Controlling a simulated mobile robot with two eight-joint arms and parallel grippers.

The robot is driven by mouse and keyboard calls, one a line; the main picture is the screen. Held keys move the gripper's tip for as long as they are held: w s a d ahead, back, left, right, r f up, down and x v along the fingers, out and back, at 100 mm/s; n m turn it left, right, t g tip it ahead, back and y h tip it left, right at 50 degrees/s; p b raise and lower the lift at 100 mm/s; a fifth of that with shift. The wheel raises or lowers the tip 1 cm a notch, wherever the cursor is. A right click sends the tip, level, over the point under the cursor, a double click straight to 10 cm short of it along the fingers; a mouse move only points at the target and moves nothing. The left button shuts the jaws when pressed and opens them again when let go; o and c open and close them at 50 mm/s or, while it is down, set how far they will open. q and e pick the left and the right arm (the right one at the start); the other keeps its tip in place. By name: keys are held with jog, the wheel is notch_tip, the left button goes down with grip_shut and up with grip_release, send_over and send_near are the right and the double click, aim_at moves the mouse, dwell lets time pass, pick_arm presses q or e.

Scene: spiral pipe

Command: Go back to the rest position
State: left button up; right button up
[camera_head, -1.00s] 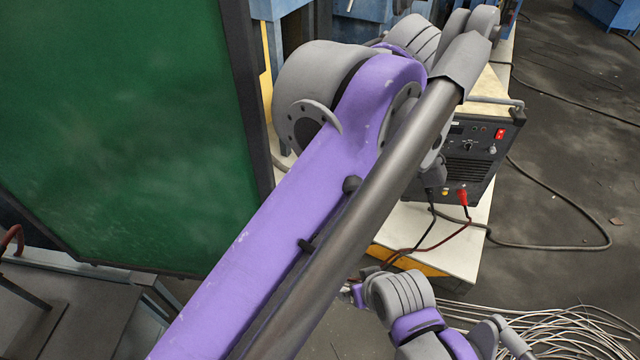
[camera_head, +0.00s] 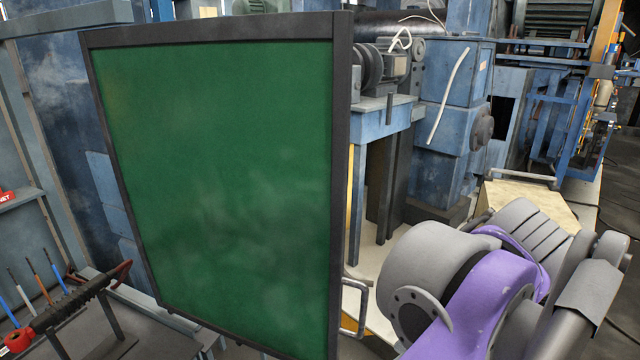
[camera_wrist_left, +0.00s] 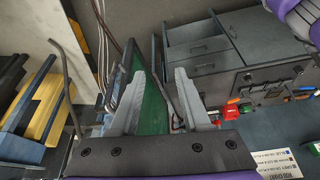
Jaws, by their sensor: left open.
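My left gripper (camera_wrist_left: 157,76) shows in the left wrist view with its two pale fingers apart. It is open, and nothing is clearly held. A narrow green surface (camera_wrist_left: 154,112) shows between and behind the fingers; I cannot tell how far off it is. In the head view, a purple and grey arm link (camera_head: 478,300) of mine fills the lower right. Neither gripper shows in the head view. My right gripper is out of view.
A large dark-framed green screen (camera_head: 215,190) stands at the left and middle. Blue machinery (camera_head: 455,110) stands behind it. Tools (camera_head: 40,278) stand at the far left. A grey drawer cabinet (camera_wrist_left: 265,45) shows in the wrist view.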

pick_arm(q)
jog(key=w+a+f+m+h, duration=0.3)
jog(key=a+f+m, duration=0.3)
jog(key=a+f, duration=0.9)
jog(key=s+a+f+m+t, duration=0.3)
jog(key=s+a+f+m, duration=0.2)
jog(key=a+f, duration=0.8)
jog(key=shift+s+a+h, duration=0.15)
jog(key=shift+s+h, duration=0.15)
jog(key=shift+s, duration=0.7)
jog(key=shift+w, duration=0.1)
